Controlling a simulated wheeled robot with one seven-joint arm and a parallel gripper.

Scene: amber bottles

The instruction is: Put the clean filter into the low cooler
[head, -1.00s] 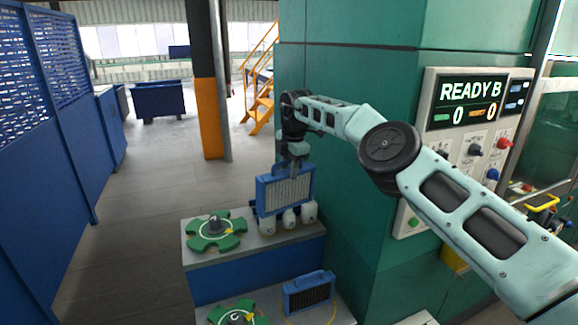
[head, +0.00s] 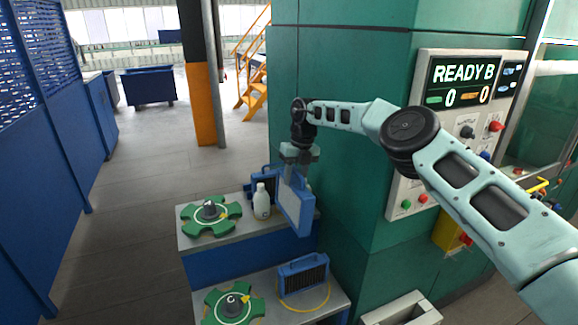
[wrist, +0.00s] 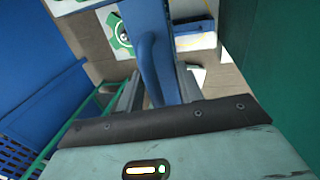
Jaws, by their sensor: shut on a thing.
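My gripper (head: 298,168) is shut on the top of a blue-framed filter (head: 297,207) with a pale face. It holds the filter upright and turned at an angle, by the right end of the upper step. In the wrist view the filter's blue frame (wrist: 153,50) runs between the fingers (wrist: 158,92). The low cooler (head: 303,275) is a blue unit with a dark front on the lower step, below the held filter and apart from it. Another blue unit (head: 262,180) stands on the upper step, partly hidden by a bottle and the filter.
A white bottle (head: 262,203) stands close left of the held filter. Green star-shaped wheels lie on the upper step (head: 211,215) and lower step (head: 233,303). A yellow loop (head: 310,307) lies before the low cooler. The green machine wall (head: 345,215) is close on the right.

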